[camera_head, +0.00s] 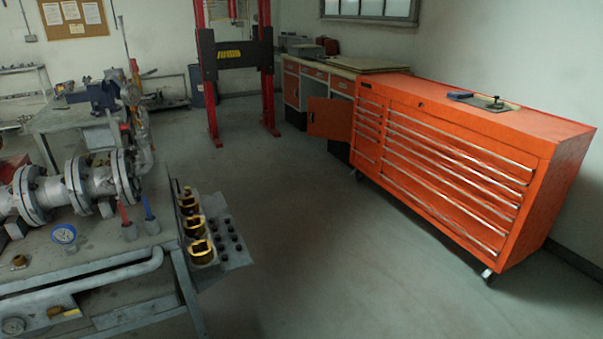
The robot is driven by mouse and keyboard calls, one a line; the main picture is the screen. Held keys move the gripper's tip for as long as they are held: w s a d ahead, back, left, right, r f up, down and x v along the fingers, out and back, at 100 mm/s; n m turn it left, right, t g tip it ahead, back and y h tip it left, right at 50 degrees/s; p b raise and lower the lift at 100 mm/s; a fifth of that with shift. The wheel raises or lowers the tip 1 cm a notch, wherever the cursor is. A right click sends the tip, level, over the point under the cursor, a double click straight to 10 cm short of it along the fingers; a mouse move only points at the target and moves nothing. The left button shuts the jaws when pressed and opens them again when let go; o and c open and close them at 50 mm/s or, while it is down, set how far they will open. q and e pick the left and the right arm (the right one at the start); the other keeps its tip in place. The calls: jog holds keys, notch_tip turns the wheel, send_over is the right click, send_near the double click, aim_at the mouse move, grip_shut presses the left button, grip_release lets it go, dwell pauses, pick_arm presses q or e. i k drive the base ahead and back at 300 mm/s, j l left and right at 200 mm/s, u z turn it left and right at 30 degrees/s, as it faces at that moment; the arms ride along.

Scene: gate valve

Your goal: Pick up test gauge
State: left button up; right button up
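A round gauge with a blue rim and pale face (64,234) lies on the grey workbench (95,252) at the left, in front of the flanged pipe assembly (85,185). A second, grey-rimmed gauge (13,326) shows at the bottom left corner, low by the bench's front. I cannot tell from the picture which of the two is the test gauge. Neither of my grippers is in view.
A red-handled tool (126,222) and a blue-handled one (150,215) stand beside the pipe. A brass fitting (19,262) sits left of the blue gauge. Brass parts (200,250) fill a side rack. An orange tool cabinet (450,150) stands right; open floor lies between.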

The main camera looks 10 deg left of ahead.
aim_at(65, 235)
jog(key=i+u, duration=0.1)
jog(key=u, duration=2.55)
